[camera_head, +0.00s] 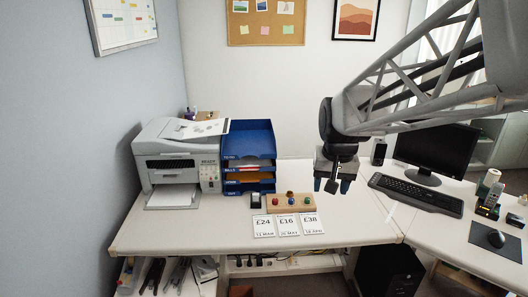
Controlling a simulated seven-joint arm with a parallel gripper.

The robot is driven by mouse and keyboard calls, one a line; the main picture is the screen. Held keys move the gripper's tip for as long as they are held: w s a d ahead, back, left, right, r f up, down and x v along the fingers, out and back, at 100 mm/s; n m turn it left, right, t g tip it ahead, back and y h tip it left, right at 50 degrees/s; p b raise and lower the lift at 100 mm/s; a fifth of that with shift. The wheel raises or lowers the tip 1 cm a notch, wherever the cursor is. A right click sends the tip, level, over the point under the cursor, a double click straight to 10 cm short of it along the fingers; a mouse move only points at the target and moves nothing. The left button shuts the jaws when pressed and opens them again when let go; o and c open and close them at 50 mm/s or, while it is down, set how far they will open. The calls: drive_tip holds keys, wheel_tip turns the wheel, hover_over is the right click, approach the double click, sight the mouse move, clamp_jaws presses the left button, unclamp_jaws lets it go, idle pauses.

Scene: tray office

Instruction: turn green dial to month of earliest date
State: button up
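A wooden block (272,208) on the desk carries small coloured knobs. A green knob (291,201) is in the middle of its front row, between a red knob (280,203) and a blue knob (307,201). Month markings around the green knob are too small to read. Three white cards lie in front: £24 (264,226), £16 (287,225) and £38 (312,224). Their small date lines seem to read MAR, MAY and APR; I cannot read them surely. My gripper (331,186) points down, open and apparently empty, to the right of the block and above the desk.
A blue tray stack (249,140) with labelled shelves stands behind the block, beside a white printer (175,165). A small black object (256,200) sits left of the block. A keyboard (415,193) and monitor (437,150) stand at the right. The desk front is clear.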

drive_tip(key=w+d+f+m, duration=0.15)
drive_tip(key=w+f, duration=0.25)
drive_tip(key=w, duration=1)
drive_tip(key=m+g, duration=0.1)
drive_tip(key=m, duration=0.2)
hover_over(308, 199)
drive_tip(key=f, duration=2.6)
drive_tip(key=shift+d+f, duration=0.2)
drive_tip(key=shift+f, duration=0.05)
drive_tip(key=shift+f, duration=0.15)
drive_tip(key=shift+w+a+f, duration=0.1)
drive_tip(key=shift+a+f, duration=0.05)
drive_tip(key=shift+f, duration=3.6)
drive_tip(key=c, duration=0.9)
